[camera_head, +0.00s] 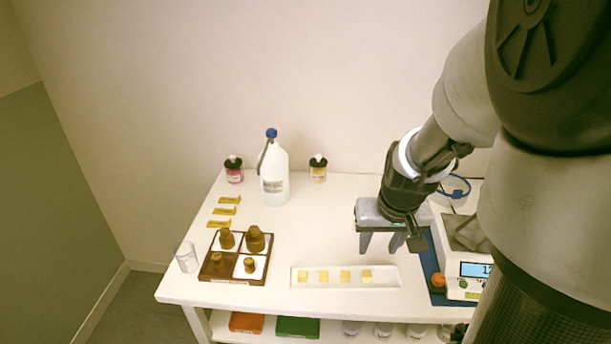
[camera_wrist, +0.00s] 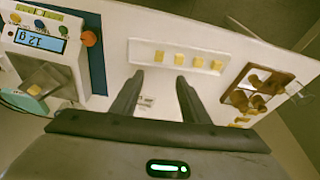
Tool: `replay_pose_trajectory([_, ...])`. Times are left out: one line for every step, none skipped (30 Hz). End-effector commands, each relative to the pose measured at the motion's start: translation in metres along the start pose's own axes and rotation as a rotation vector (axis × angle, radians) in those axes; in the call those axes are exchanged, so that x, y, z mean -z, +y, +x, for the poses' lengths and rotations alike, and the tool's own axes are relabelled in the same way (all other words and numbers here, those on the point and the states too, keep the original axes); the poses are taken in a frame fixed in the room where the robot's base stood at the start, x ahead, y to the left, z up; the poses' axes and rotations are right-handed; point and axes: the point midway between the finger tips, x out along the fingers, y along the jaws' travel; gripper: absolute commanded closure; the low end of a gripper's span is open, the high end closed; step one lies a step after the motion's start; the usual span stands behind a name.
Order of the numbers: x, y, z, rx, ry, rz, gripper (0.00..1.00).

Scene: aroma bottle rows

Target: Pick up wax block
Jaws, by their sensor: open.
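Several small yellow wax blocks (camera_head: 346,276) sit in a spaced row on a long white tray (camera_head: 385,281) near the table's front edge. The rightmost block (camera_head: 366,275) stands a little taller than the others in the head view. The blocks (camera_wrist: 179,59) and the tray (camera_wrist: 140,46) also show in the wrist view, beyond my fingertips. My gripper (camera_head: 381,243) is open and empty, above the table just behind the right part of the tray. Its fingers (camera_wrist: 159,78) point down, apart from every block.
A scale (camera_head: 468,284) with a lit display stands right on a blue mat (camera_head: 432,264). A brown rack (camera_head: 215,277) of amber bottles and a glass beaker (camera_head: 187,257) are left. A white jug (camera_head: 274,175) and two small bottles stand behind. The table's middle is clear.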

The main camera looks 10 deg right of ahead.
Motion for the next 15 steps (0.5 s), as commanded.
replay_pose_trajectory([-0.003, 0.000, 0.015, -0.001, -0.006, 0.000, 0.59])
replay_pose_trajectory([-0.003, 0.000, 0.022, 0.000, -0.006, 0.001, 0.59])
replay_pose_trajectory([-0.003, 0.000, 0.031, 0.000, -0.007, 0.001, 0.59])
replay_pose_trajectory([-0.003, 0.000, 0.038, -0.001, -0.006, 0.000, 0.59])
replay_pose_trajectory([-0.003, 0.000, 0.045, 0.000, -0.007, 0.002, 0.59])
replay_pose_trajectory([-0.003, 0.000, 0.054, -0.001, -0.006, 0.001, 0.59])
replay_pose_trajectory([-0.003, 0.000, 0.060, 0.000, -0.006, 0.001, 0.59])
replay_pose_trajectory([-0.004, 0.000, 0.067, 0.000, -0.007, 0.001, 0.59])
replay_pose_trajectory([-0.003, 0.000, 0.075, 0.000, -0.005, 0.001, 0.59])
replay_pose_trajectory([-0.003, 0.000, 0.081, 0.000, -0.006, 0.001, 0.59])
replay_pose_trajectory([-0.003, 0.000, 0.086, 0.000, -0.005, 0.001, 0.59])
replay_pose_trajectory([-0.002, 0.000, 0.091, 0.000, -0.004, 0.001, 0.59])
replay_pose_trajectory([-0.002, 0.000, 0.095, 0.000, -0.004, 0.001, 0.59])
replay_pose_trajectory([-0.002, 0.000, 0.098, 0.000, -0.003, 0.000, 0.59])
replay_pose_trajectory([-0.001, 0.000, 0.102, 0.000, -0.002, 0.000, 0.59])
